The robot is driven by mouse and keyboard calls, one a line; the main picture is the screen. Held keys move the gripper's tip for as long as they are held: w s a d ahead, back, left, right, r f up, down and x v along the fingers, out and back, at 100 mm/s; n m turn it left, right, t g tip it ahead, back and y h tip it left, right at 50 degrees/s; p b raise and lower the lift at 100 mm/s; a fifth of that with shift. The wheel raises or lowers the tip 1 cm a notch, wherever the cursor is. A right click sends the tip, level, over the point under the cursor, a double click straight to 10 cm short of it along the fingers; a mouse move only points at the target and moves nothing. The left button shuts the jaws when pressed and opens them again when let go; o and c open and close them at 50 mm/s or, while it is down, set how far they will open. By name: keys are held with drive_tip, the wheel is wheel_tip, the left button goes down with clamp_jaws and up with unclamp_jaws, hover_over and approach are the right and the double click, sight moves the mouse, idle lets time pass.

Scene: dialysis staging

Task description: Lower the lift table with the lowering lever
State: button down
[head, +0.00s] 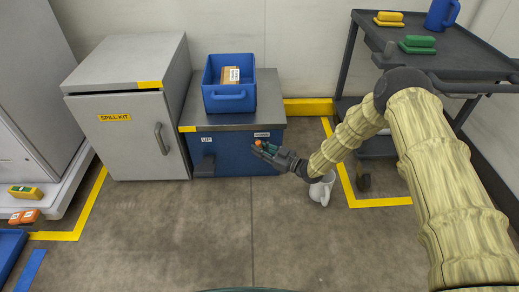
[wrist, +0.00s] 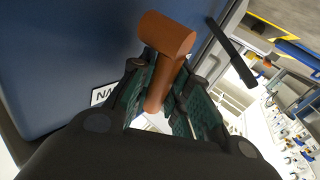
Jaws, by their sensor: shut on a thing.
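The lift table (head: 231,150) is a blue cabinet with a grey top (head: 268,105), standing at the back against the wall. Its front carries an "UP" label at left and another small label (head: 262,134) at right, too small to read surely. My gripper (head: 268,150) is at the front's right side, below that label. In the wrist view, my gripper (wrist: 165,95) is shut on an orange-brown T-shaped lever (wrist: 167,36), whose head sticks out past the fingertips. The lever's join to the cabinet is not clear.
A dark pedal (head: 204,166) is under the "UP" label. A blue bin (head: 229,98) with a box stands on the tabletop. A grey spill-kit cabinet (head: 130,125) is close at left. A white jug (head: 320,190) stands below my wrist; a dark cart (head: 440,60) is at right. The front floor is clear.

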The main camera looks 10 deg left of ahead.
drive_tip(key=shift+d+m+t+y+b, duration=0.3)
drive_tip(key=shift+d+m+t+y, duration=0.15)
drive_tip(key=shift+m+y, duration=0.25)
drive_tip(key=shift+w+d+r+y, duration=0.1)
drive_tip(key=shift+y, duration=0.2)
drive_tip(key=c, duration=1.6)
unclamp_jaws()
drive_tip(key=v, duration=1.2)
